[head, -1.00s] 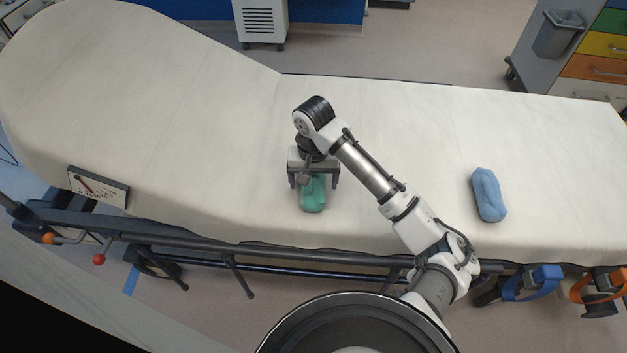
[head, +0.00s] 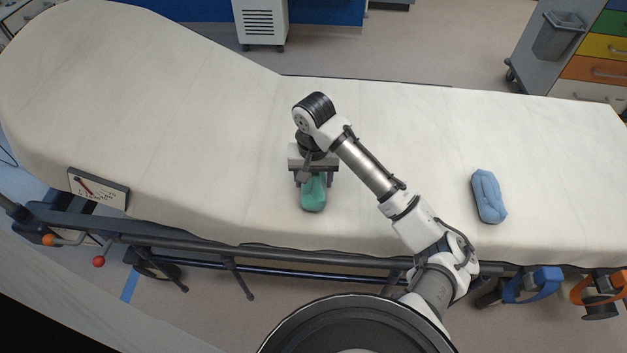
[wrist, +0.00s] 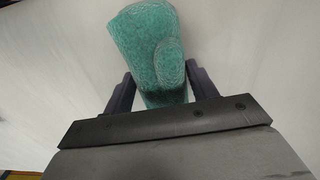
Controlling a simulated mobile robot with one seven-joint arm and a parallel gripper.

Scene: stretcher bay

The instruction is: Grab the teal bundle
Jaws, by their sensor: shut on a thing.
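The teal bundle (head: 313,194) is at the middle of the stretcher, toward its near side. My gripper (head: 314,180) is over it, with its fingers shut on the bundle's sides. In the wrist view the teal bundle (wrist: 148,48) sticks out past the fingers of my gripper (wrist: 157,88), one finger on each side of it. The part of the bundle under the gripper body is hidden. I cannot tell whether the bundle is clear of the sheet.
A blue bundle (head: 488,196) lies on the stretcher (head: 220,130) to the right. The dark side rail (head: 215,245) runs along the near edge. A cart with coloured drawers (head: 592,70) stands at the back right. The sheet around my gripper is clear.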

